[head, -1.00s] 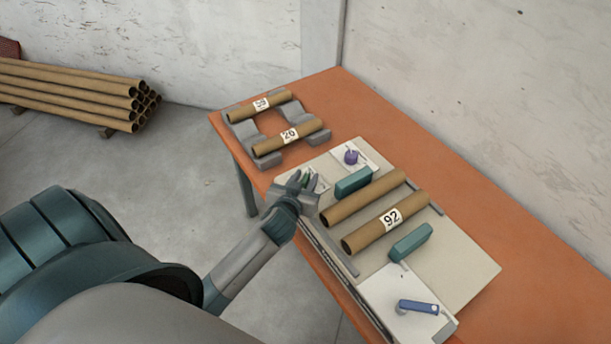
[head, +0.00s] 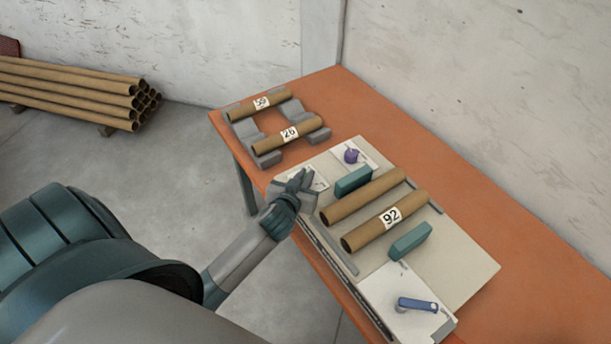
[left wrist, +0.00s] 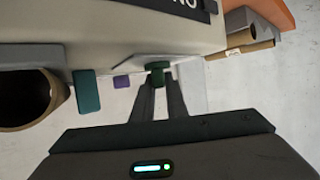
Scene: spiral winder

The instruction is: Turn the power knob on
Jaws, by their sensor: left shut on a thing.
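The green power knob (left wrist: 157,68) sits on a pale plate at the machine's corner, between my left gripper's fingertips in the left wrist view. My left gripper (left wrist: 160,82) is shut on the knob. In the head view, my left gripper (head: 302,180) is at the machine's near left corner and hides the knob. The machine (head: 455,265) is a beige bench unit on the orange table. I cannot read the knob's on or off position. My right gripper is not in view.
Two cardboard tubes (head: 362,197) lie across the machine between teal blocks (head: 410,241). A purple knob (head: 351,156) and a blue lever (head: 418,305) are on its plates. Two more tubes (head: 270,142) rest on grey cradles at the table's far left end. The table (head: 450,148) is clear behind.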

